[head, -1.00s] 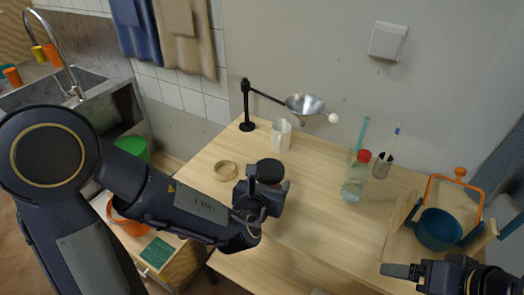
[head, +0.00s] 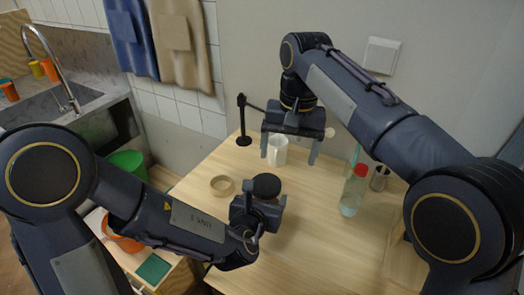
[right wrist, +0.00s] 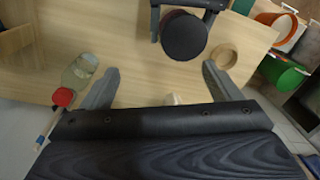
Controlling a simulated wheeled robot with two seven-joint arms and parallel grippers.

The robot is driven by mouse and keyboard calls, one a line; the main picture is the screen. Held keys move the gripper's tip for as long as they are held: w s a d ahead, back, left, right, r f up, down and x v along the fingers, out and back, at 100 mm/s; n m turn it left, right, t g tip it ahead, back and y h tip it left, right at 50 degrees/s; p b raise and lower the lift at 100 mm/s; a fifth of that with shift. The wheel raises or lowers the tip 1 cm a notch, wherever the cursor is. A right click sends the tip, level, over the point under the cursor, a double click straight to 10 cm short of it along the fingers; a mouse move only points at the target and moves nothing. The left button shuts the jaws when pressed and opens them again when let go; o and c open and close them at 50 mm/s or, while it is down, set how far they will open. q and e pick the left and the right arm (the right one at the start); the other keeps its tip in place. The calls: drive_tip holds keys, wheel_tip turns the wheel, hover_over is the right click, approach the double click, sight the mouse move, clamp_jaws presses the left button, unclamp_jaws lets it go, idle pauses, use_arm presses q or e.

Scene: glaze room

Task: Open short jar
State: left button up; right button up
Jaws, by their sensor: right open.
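The short jar has a round black lid (head: 266,186), which also shows in the right wrist view (right wrist: 185,37). Only a sliver of its dark reddish body shows under the lid; the rest is hidden. My left gripper (head: 262,202) is around the jar's body below the lid, with a finger on each side, and holds it upright over the table. My right gripper (head: 289,154) is open and empty, pointing down. It is higher than the jar and farther back, apart from the lid.
On the wooden table (head: 320,245) stand a white pitcher (head: 277,152) near my right gripper, a wooden ring (head: 221,186) left of the jar, and a red-capped bottle (head: 352,190) at the right. A black stand (head: 242,122) is at the back. The table's front middle is clear.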

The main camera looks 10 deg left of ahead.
hover_over(261, 182)
drive_tip(key=shift+w+d+f+h, duration=0.1)
drive_tip(key=shift+d+f+h, duration=0.15)
drive_tip(key=shift+f+h, duration=0.2)
drive_tip(key=shift+a+f, duration=0.15)
drive_tip(key=shift+f, duration=0.1)
wheel_tip(261, 182, down, 8)
drive_tip(key=shift+r, duration=0.2)
drive_tip(key=shift+c, duration=0.3)
drive_tip(key=shift+a+r, duration=0.1)
drive_tip(key=shift+a, duration=0.05)
drive_tip(key=c, duration=0.9)
drive_tip(key=n, duration=0.6)
drive_tip(key=shift+s+a+n, duration=0.1)
drive_tip(key=shift+s+n, duration=0.2)
drive_tip(key=shift+n, duration=0.1)
drive_tip(key=shift+c, duration=0.2)
drive_tip(key=shift+w, duration=0.15)
drive_tip(key=shift+r, duration=0.1)
